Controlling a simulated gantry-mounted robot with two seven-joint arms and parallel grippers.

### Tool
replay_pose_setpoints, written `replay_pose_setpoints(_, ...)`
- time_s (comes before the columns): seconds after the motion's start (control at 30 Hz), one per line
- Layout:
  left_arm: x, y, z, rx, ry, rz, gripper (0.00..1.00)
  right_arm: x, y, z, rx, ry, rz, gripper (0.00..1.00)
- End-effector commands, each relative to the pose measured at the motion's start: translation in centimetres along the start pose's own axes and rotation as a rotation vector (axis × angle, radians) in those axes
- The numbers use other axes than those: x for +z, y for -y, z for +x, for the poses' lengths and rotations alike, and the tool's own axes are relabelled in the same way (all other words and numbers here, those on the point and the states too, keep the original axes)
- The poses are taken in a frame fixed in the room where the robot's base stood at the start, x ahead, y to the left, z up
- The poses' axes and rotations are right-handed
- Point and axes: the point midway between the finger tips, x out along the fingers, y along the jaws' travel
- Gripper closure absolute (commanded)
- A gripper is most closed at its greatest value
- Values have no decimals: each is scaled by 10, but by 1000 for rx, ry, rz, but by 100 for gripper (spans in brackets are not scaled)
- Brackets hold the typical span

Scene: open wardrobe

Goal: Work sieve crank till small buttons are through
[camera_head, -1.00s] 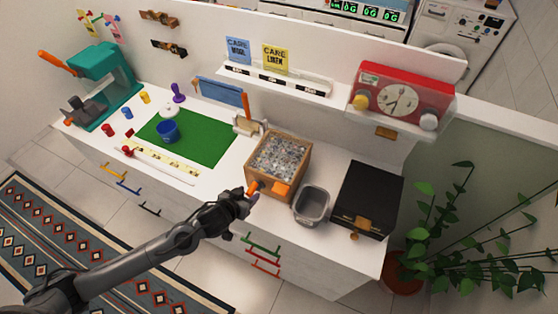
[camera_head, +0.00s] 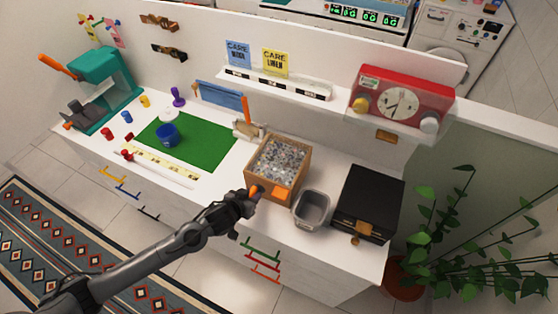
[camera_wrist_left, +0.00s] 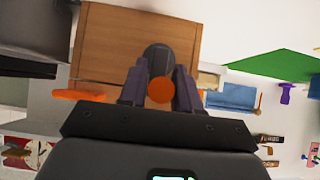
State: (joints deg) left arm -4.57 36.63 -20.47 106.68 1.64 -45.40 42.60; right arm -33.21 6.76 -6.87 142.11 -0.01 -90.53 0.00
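The sieve (camera_head: 303,161) is a wooden box on the worktop with an open top full of small grey and pale buttons (camera_head: 280,157). An orange chute (camera_head: 283,193) juts from its front; its lip also shows in the left wrist view (camera_wrist_left: 80,95). The orange crank knob (camera_head: 257,189) is at the box's front left. My left gripper (camera_head: 254,192) is at the knob, and in the left wrist view the knob (camera_wrist_left: 161,89) sits between both fingers, which close on it. A grey bin (camera_head: 312,209) stands right of the chute; I cannot make out its contents. My right gripper is out of view.
A green mat (camera_head: 205,150) with a blue cup (camera_head: 166,134) lies left of the sieve. A teal machine (camera_head: 105,85) stands far left. A plant (camera_head: 450,230) is at the right.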

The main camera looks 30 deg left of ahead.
Motion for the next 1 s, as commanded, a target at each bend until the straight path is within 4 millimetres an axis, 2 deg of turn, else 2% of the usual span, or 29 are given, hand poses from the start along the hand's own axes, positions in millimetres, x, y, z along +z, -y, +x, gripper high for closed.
replay_pose_setpoints(0.37,0,1,0,0,0,0,71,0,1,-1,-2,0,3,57)
replay_pose_setpoints(0.8,-1,27,-1,-3,1,0,71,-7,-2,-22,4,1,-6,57)
replay_pose_setpoints(1.0,-1,30,0,-2,-1,-1,71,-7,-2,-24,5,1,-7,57)
